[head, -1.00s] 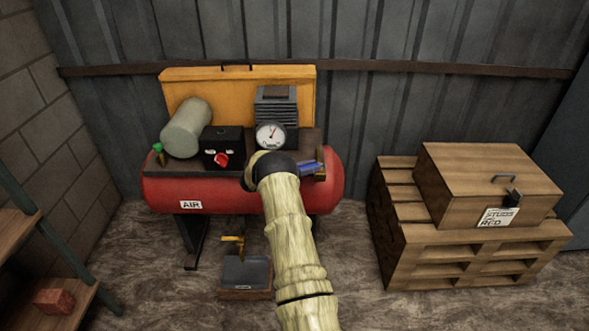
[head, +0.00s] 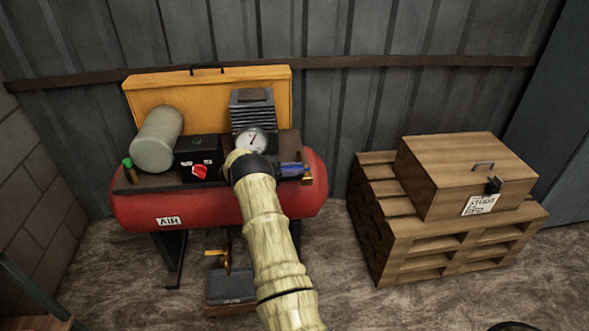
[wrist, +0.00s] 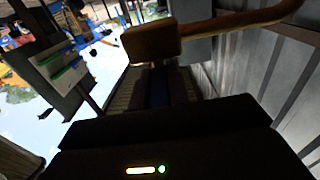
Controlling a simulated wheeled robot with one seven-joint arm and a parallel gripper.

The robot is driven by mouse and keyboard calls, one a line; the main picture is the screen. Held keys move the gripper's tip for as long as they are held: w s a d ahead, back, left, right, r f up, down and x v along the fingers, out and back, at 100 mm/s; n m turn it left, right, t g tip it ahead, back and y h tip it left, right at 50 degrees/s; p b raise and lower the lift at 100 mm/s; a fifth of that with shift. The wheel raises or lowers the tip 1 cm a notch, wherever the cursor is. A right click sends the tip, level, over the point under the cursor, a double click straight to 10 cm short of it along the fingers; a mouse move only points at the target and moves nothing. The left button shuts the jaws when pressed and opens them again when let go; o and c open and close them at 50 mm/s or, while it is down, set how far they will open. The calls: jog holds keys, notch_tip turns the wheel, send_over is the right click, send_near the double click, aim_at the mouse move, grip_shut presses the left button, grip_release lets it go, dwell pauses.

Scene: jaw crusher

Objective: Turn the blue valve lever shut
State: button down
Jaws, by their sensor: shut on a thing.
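The blue valve lever (head: 292,169) shows at the right end of the red air compressor (head: 135,209), beside a small brass valve body (head: 307,174). In the head view my forearm and dark wrist reach to it from below, and the fingertips are mostly hidden. In the wrist view my gripper (wrist: 157,92) is shut on the lever, with a strip of dark blue (wrist: 158,86) showing between its fingers. A brass fitting (wrist: 152,42) stands just beyond the fingertips. I cannot tell the lever's exact angle.
The compressor carries a pressure gauge (head: 251,141), a black box with a red knob (head: 200,172) and a green-topped fitting (head: 128,168). A brass drain valve (head: 217,254) is below. A wooden crate (head: 465,170) sits on pallets (head: 440,235) at right. Bare floor lies between.

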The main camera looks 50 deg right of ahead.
jog(key=c, duration=1.3)
grip_release()
jog(key=shift+s+d, duration=0.15)
jog(key=shift+d, duration=0.1)
jog(key=shift+a, duration=0.15)
jog(key=shift+w+a, duration=0.1)
jog(key=shift+w, duration=0.1)
jog(key=v, duration=0.7)
jog(key=shift+a, duration=0.1)
